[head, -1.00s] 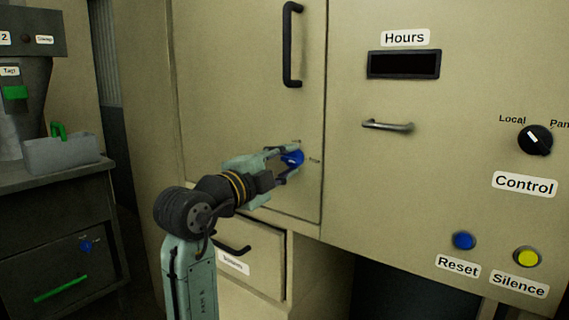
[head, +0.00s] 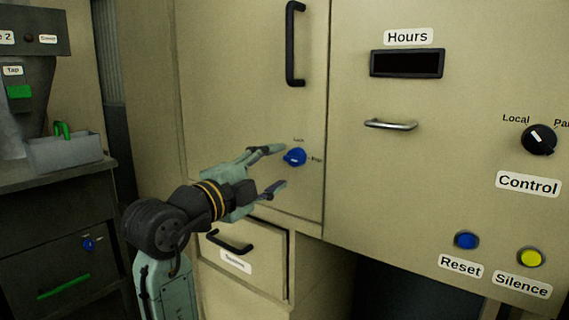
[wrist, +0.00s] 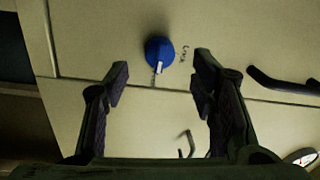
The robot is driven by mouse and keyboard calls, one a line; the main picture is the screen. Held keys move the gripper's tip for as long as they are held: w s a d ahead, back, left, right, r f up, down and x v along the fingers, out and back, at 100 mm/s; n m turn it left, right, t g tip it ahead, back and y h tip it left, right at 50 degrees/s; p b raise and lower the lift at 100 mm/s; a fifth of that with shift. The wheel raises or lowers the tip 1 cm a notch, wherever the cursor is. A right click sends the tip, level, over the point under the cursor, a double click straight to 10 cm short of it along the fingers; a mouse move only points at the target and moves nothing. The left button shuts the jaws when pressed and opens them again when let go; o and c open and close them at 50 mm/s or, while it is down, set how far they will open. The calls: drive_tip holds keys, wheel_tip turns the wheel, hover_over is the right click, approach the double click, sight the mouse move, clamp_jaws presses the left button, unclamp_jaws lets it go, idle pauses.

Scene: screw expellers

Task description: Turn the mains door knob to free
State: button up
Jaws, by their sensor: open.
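The blue mains door knob (head: 295,157) sits low on the cream mains door (head: 235,75), near the door's right edge. In the head view, "Lock" is printed above it and "Free" to its right. In the wrist view the knob (wrist: 159,51) shows a white pointer mark directed down the picture, towards the small label below it and away from "Lock" at its right. My gripper (head: 275,170) is open and empty, in front of the door, to the left of and below the knob. In the wrist view its fingers (wrist: 160,75) are spread on either side, apart from the knob.
A black vertical handle (head: 295,44) is on the door above the knob. A drawer (head: 265,250) with a black handle is below my gripper. To the right are a metal handle (head: 391,125), the Control switch (head: 538,139) and blue and yellow buttons.

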drive_tip(key=v, duration=0.7)
